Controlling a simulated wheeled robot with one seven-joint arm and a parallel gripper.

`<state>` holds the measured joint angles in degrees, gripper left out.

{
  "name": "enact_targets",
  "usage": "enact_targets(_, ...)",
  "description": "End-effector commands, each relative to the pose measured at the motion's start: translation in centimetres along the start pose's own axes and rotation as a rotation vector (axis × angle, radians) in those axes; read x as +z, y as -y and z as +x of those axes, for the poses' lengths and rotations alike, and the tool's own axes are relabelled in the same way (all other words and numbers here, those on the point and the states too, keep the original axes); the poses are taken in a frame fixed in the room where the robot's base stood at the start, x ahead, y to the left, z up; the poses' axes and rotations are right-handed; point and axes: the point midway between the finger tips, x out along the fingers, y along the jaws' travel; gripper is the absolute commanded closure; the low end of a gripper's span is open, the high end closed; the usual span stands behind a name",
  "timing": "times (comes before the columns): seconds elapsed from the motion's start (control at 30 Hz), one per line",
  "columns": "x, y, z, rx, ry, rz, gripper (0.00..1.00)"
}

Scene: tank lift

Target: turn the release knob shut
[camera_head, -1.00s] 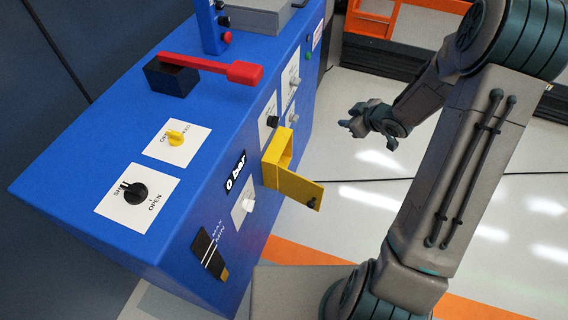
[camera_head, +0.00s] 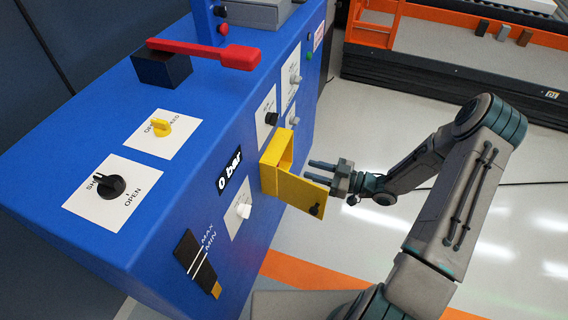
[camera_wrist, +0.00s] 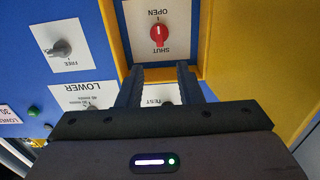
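In the wrist view a red knob (camera_wrist: 159,35) sits on a white plate marked OPEN and SHUT, inside a yellow box. A pale mark on the knob appears to point toward OPEN. In the head view the yellow box (camera_head: 271,176) stands out from the blue panel with its door (camera_head: 300,193) swung open; the red knob is hidden there. My gripper (camera_head: 315,170) is beside the box opening, its two fingers apart and empty. In the wrist view the fingertips (camera_wrist: 159,72) lie just below the knob in the picture, not on it.
A black SHUT/OPEN knob (camera_head: 111,187) and a yellow knob (camera_head: 160,127) are on the top face. A red lever (camera_head: 205,52) lies behind them. The open door is close to my gripper. Clear floor (camera_head: 355,235) lies to the right.

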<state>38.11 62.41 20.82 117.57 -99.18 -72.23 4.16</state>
Motion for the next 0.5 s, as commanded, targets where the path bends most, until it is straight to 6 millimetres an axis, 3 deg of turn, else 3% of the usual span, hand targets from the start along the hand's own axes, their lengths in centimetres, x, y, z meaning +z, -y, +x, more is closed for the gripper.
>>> enact_targets(0.3,0.2,0.1,6.8,-0.002,0.001,-0.002,0.67)
enact_targets(0.5,0.1,0.0,9.2,0.000,0.001,0.000,0.67)
